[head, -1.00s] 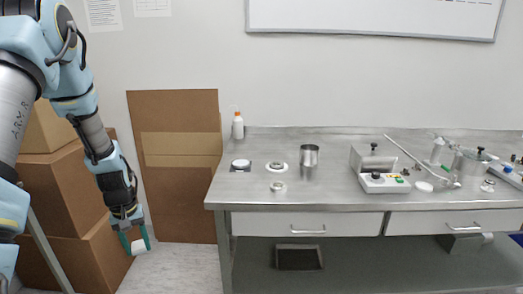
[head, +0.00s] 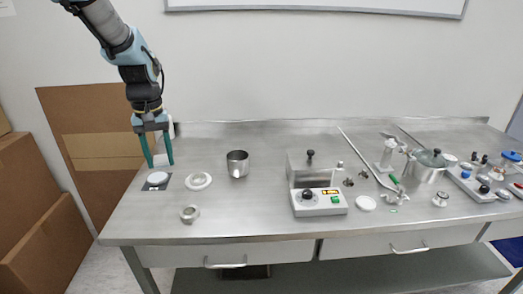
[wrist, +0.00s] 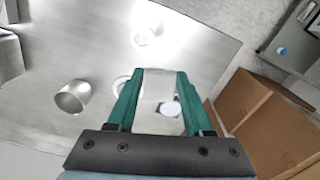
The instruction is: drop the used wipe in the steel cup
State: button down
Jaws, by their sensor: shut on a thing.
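The steel cup (head: 237,165) stands upright on the steel bench, in the left half of the head view. In the wrist view the cup (wrist: 72,96) is to the left of my fingers, its side and rim showing. My gripper (head: 158,163) is above the bench's left end, to the left of the cup and apart from it. Its green fingers are shut on the white wipe (head: 160,159). In the wrist view the wipe (wrist: 158,86) shows as a pale block between the fingertips.
Below my gripper lies a white disc on a dark square (head: 157,179). A white flanged ring (head: 198,181) and a small metal fitting (head: 190,213) are nearby. A control box (head: 320,200) stands to the cup's right. Cardboard boxes (head: 40,210) stand left of the bench.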

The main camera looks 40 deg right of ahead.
aim_at(238, 171)
jog(key=l, duration=1.45)
jog(key=i, duration=0.05)
